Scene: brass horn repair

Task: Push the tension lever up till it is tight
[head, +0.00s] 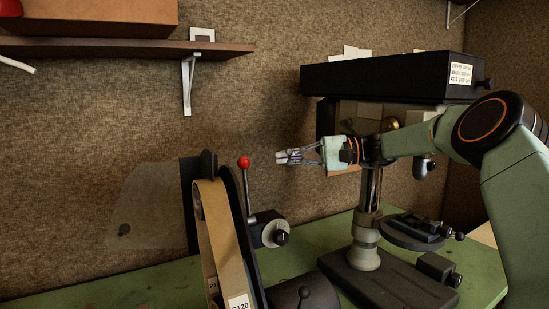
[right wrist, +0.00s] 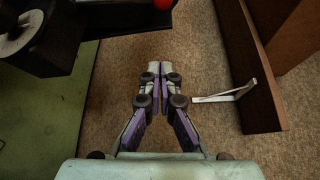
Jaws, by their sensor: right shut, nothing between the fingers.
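The tension lever (head: 246,190) is a thin upright rod with a red ball knob (head: 244,163) on top, beside the belt sander (head: 221,230). It stands nearly vertical in the head view. My right gripper (head: 280,157) is shut and empty, a little to the right of the red knob and apart from it in the picture. In the right wrist view the closed fingertips (right wrist: 159,66) point toward the wall, and part of the red knob (right wrist: 163,4) shows at the top edge. My left gripper is not in view.
A drill press (head: 365,225) stands on the green bench (head: 480,270) below my right arm. A clear guard (head: 150,208) is left of the sander. A wall shelf (head: 120,48) hangs upper left.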

